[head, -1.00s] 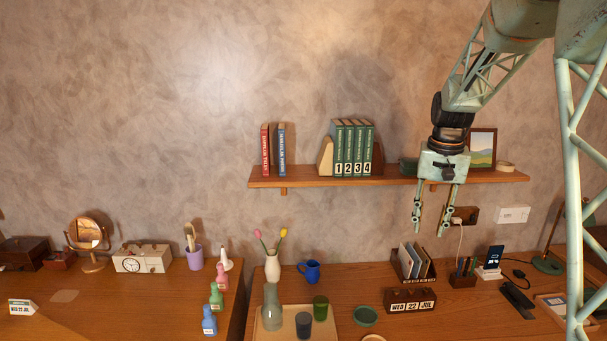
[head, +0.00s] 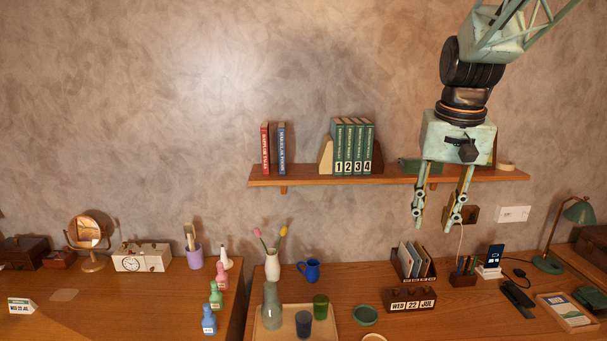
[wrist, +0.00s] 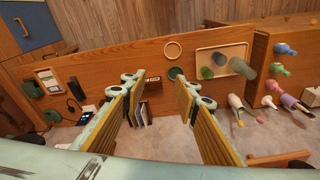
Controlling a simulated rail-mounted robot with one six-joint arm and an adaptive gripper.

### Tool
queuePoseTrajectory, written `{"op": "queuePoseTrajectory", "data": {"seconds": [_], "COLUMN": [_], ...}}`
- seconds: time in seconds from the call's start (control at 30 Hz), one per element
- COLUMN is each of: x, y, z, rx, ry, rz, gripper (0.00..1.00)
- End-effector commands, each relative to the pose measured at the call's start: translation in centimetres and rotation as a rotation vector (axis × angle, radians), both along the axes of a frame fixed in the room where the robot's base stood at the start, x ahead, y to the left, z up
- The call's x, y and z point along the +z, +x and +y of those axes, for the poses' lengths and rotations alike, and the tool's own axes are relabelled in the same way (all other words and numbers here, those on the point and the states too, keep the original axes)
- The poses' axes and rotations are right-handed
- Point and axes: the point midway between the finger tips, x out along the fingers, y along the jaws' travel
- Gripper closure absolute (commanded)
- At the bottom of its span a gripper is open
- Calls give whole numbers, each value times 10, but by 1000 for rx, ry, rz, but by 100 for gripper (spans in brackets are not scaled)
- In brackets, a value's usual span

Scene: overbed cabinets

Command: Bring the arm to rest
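My gripper (head: 438,222) hangs in the air at the right of the head view, its fingers pointing down. The two fingers are spread apart with nothing between them, so it is open and empty. It is in front of the wall shelf (head: 300,178) and above the desk (head: 380,290). The wrist view also shows both fingers (wrist: 158,115) apart, with the desk below them. My gripper hides the right part of the shelf and most of the picture frame there.
Numbered green books (head: 355,148) stand on the shelf, left of my gripper. A file holder (head: 415,263), a calendar block (head: 410,300) and a green lamp (head: 577,215) are on the desk. A tray (head: 328,327) carries a vase and cups. The upper left space before the wall is clear.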

Motion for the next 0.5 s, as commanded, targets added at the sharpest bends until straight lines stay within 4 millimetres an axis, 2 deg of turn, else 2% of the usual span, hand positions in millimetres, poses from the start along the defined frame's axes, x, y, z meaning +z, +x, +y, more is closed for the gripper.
{"op": "queuePoseTrajectory", "data": {"seconds": [0.5], "x": [28], "y": [-90], "z": [30], "rx": [63], "ry": [-11], "rz": [-40], "gripper": [72]}}
